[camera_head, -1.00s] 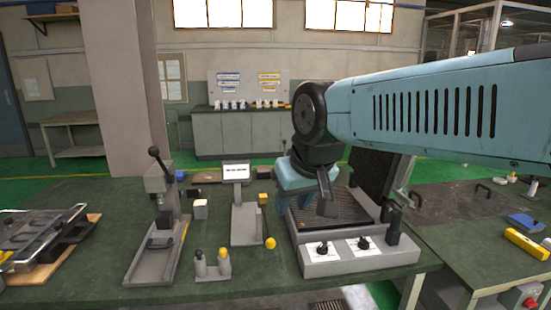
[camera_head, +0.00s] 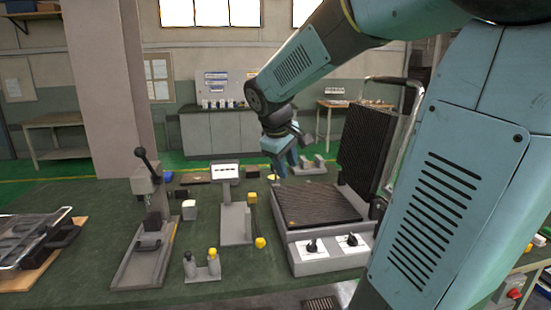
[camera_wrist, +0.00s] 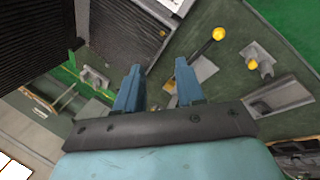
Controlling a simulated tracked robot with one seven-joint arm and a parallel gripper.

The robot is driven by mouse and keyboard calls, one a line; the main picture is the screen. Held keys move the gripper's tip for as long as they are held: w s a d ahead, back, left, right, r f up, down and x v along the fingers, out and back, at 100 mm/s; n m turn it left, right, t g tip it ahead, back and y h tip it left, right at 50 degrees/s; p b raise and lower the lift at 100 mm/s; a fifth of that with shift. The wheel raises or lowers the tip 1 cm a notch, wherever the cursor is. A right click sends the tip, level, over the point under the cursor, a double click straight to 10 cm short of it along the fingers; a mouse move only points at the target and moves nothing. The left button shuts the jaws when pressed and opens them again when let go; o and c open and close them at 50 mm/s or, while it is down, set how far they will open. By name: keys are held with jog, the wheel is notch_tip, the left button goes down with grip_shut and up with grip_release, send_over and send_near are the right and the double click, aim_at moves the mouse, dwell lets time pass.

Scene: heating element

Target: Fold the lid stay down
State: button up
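The heating device has a grey base with two black knobs (camera_head: 327,247) and a dark ribbed lower plate (camera_head: 318,206). Its ribbed lid (camera_head: 368,145) stands raised at the plate's right and back. A pale bent bar (camera_head: 408,105) shows beside the lid, partly hidden by my arm. A thin dark rod with a yellow ball (camera_head: 260,242) lies along the base's left side; it also shows in the wrist view (camera_wrist: 218,33). I cannot tell which part is the lid stay. My gripper (camera_head: 283,168) is open and empty above the plate's back left; its fingers (camera_wrist: 157,80) are apart.
A lever press (camera_head: 150,235), a stand with a white panel (camera_head: 232,205) and a small two-post block (camera_head: 202,265) stand left of the device. A metal tray (camera_head: 35,240) lies at far left. My arm covers the right side. Some bare green bench shows between them.

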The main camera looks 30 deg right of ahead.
jog(key=w+d+f+n+g+h, duration=0.1)
jog(key=w+d+f+n+h, duration=0.15)
jog(key=w, duration=0.55)
jog(key=w+d+f+n+h, duration=0.2)
jog(key=w+d+f+n, duration=0.1)
jog(key=w, duration=0.4)
jog(key=w+d+f+n+g+h, duration=0.1)
jog(key=w+d+f+n+h, duration=0.15)
jog(key=w, duration=0.55)
jog(key=w+a+f+n+t+h, duration=0.1)
jog(key=w+f+n+t+h, duration=0.15)
jog(key=w+f+n, duration=0.4)
jog(key=w+a+f+n+t+h, duration=0.1)
jog(key=w+n+t+h, duration=0.2)
jog(key=w, duration=0.7)
jog(key=x, duration=1.4)
jog(key=shift+d+g+h, duration=0.15)
jog(key=shift+g+h, duration=0.2)
jog(key=shift+s+r, duration=0.1)
jog(key=shift+s, duration=0.1)
jog(key=shift+c, duration=0.3)
grip_shut()
